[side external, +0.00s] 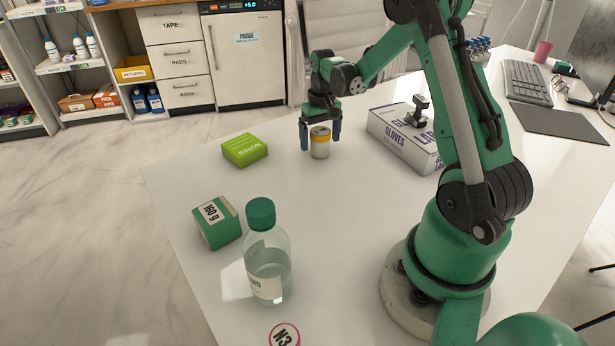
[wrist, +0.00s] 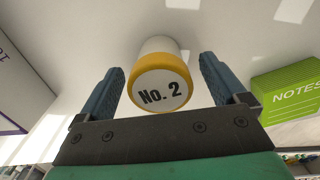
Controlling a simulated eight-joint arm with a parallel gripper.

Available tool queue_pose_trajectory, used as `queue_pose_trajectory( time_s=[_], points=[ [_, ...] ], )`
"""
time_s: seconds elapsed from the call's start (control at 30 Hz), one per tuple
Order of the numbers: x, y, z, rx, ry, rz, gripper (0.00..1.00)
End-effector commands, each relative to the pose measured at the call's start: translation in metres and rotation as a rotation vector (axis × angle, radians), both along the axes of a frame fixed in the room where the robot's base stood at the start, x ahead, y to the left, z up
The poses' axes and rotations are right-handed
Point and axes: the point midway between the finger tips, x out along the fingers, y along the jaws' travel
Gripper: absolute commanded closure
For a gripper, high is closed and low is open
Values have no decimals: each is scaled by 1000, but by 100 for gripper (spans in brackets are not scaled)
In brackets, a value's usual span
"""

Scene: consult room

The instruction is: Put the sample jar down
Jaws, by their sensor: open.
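The sample jar (side external: 320,146) is a small white jar with a yellow-rimmed lid, upright on the white table. In the wrist view its lid (wrist: 160,92) reads "No. 2". My gripper (side external: 321,143) is above and around the jar, with one finger on each side. In the wrist view my gripper (wrist: 163,88) is open, and a gap shows between each finger and the jar. The jar's base looks to be on the table.
A green notes box (side external: 245,150) lies left of the jar and a gloves box (side external: 405,137) to its right. Nearer the front are a green-and-white box (side external: 216,222) and a clear bottle (side external: 267,262) with a green cap. The table (side external: 340,220) is clear in the middle.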

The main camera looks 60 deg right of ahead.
Motion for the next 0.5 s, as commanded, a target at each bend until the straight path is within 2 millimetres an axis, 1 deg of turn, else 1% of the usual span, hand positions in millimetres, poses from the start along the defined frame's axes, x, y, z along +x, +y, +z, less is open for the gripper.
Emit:
queue_pose_trajectory(
  time_s=[0.03,0.1,0.27,0.33,0.37,0.43,0.47,0.5],
  points=[
    [0,0,8,0,0,0,8],
    [0,0,19,0,0,0,8],
    [0,1,37,-1,-2,2,8],
    [1,6,44,-8,-12,14,8],
    [2,10,48,-13,-19,23,8],
    [4,25,59,-32,-47,55,8],
    [6,33,65,-42,-66,74,8],
    [6,46,73,-57,-94,104,8]
  ],
)
